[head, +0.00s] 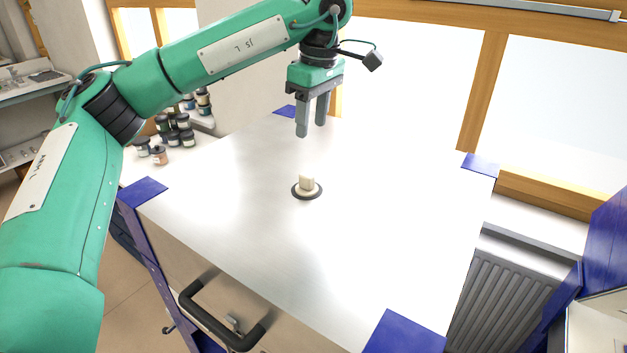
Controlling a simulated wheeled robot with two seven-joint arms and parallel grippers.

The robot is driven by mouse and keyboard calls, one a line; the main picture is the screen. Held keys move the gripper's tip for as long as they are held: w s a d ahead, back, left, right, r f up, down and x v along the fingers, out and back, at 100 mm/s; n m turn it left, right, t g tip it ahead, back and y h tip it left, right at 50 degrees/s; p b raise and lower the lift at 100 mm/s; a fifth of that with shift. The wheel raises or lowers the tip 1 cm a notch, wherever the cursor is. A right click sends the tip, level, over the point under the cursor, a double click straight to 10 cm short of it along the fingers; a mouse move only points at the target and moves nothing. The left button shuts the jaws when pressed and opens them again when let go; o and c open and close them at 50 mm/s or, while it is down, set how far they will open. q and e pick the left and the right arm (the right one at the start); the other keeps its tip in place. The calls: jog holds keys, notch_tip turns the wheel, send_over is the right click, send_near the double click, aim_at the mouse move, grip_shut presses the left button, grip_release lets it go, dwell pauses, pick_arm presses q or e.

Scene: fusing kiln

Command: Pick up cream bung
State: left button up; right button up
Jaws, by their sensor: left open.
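The cream bung (307,182) is a small pale block that stands upright in a dark-rimmed round hole on the kiln's flat metal top (400,230). My left gripper (313,130) hangs above the top, pointing down, its two grey fingers apart with nothing between them. In the picture it is above the bung, clear of it. My right gripper is not in view.
Several small jars (175,130) stand on a pale surface at the left. Blue corner pieces (405,335) mark the corners of the top. A black handle (220,318) sticks out at the front. A radiator (500,300) is at the right. The top around the bung is clear.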

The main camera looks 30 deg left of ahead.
pick_arm(q)
jog(key=p, duration=0.2)
send_over(307, 173)
notch_tip(307, 173, down, 7)
jog(key=shift+d+f, duration=0.1)
jog(key=shift+d, duration=0.05)
jog(key=shift+f, duration=0.25)
jog(key=shift+s+f+p, duration=0.15)
jog(key=shift+f+p, duration=0.15)
jog(key=shift+f, duration=0.25)
notch_tip(307, 173, down, 4)
jog(key=shift+r+p, duration=0.25)
jog(key=shift+p, duration=0.5)
jog(key=shift+f, duration=0.35)
grip_shut()
jog(key=shift+r, duration=0.55)
notch_tip(307, 173, up, 19)
jog(key=b, duration=0.3)
